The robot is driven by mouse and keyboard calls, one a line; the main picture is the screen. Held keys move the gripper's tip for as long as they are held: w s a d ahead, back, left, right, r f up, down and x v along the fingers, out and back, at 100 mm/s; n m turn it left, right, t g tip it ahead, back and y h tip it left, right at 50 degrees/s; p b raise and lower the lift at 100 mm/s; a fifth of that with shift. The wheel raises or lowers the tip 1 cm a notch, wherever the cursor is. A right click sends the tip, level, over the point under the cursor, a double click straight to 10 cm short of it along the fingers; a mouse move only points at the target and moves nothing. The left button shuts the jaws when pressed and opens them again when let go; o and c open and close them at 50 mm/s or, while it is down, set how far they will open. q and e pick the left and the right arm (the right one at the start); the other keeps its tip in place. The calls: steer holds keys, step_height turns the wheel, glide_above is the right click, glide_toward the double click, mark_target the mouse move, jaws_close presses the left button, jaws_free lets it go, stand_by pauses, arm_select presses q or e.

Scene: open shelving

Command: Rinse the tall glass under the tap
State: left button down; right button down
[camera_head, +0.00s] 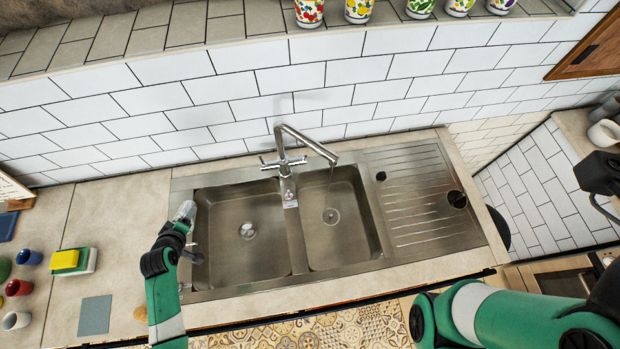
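My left gripper (184,214) is over the left rim of the sink (296,283), beside the left basin (241,235). A small pale grey, shiny shape shows at its tip; I cannot tell whether this is the tall glass or the gripper's fingers. No other tall glass stands out in view. The tap (283,153) stands behind the basins, its spout turned over the right basin (340,225). A faint thin line below the spout may be running water. My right arm is at the lower right; its black end part is cut by the right edge, and its fingertips are not visible.
A ribbed drainboard (420,200) is bare at right. On the left counter are a yellow-topped sponge stack (66,259), a grey square (95,315) and several small cups. Patterned cups (359,10) stand on the ledge above the tiled wall.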

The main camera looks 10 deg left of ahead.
arm_select(q)
steer(key=shift+d, duration=0.15)
stand_by(0.3)
steer(key=shift+w+a, duration=0.15)
steer(key=shift+a, duration=0.45)
steer(key=shift+d, duration=0.15)
steer(key=shift+d, duration=0.45)
steer(key=shift+s, duration=0.3)
